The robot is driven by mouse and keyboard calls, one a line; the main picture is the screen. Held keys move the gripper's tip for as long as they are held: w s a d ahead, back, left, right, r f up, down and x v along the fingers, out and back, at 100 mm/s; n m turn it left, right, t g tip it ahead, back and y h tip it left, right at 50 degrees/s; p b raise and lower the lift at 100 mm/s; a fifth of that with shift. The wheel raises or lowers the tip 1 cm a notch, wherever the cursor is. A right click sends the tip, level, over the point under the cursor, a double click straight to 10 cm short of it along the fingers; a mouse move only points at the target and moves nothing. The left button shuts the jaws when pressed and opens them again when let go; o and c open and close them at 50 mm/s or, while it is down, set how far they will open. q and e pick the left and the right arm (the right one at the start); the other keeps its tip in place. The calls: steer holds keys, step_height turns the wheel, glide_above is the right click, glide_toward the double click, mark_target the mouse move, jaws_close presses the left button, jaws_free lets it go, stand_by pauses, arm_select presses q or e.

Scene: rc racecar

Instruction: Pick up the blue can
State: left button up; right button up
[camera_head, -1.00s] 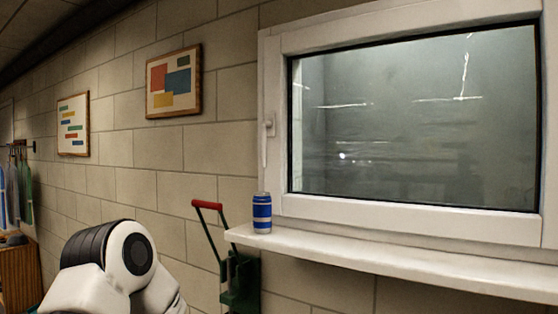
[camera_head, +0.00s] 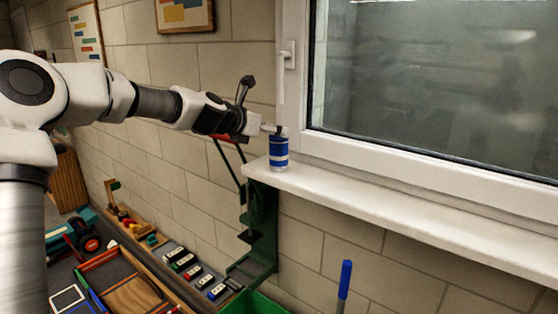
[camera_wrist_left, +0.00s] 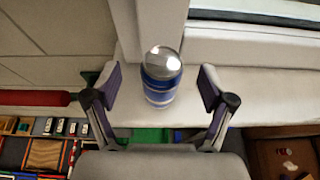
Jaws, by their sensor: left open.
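The blue can (camera_head: 278,153), with silver bands and a silver top, stands upright at the left end of the white window sill (camera_head: 400,212). My left gripper (camera_head: 270,130) reaches in from the left and is at the can's upper part. In the left wrist view the can (camera_wrist_left: 160,80) stands between the two spread fingers of my left gripper (camera_wrist_left: 160,88), with a gap on both sides. The gripper is open and holds nothing. My right gripper is not in view.
The window frame and handle (camera_head: 289,55) rise right behind the can. A green stand with a red handle (camera_head: 258,225) is below the sill's left end. A bench with toy parts and trays (camera_head: 130,285) lies lower left.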

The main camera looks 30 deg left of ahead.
arm_select(q)
steer(key=b+x, duration=0.1)
steer(key=x, duration=0.3)
steer(key=shift+w+d, duration=0.1)
steer(key=shift+d, duration=0.05)
steer(key=shift+s+r, duration=0.2)
steer(key=shift+s, duration=0.15)
steer(key=c, duration=0.9)
steer(key=shift+w, duration=0.1)
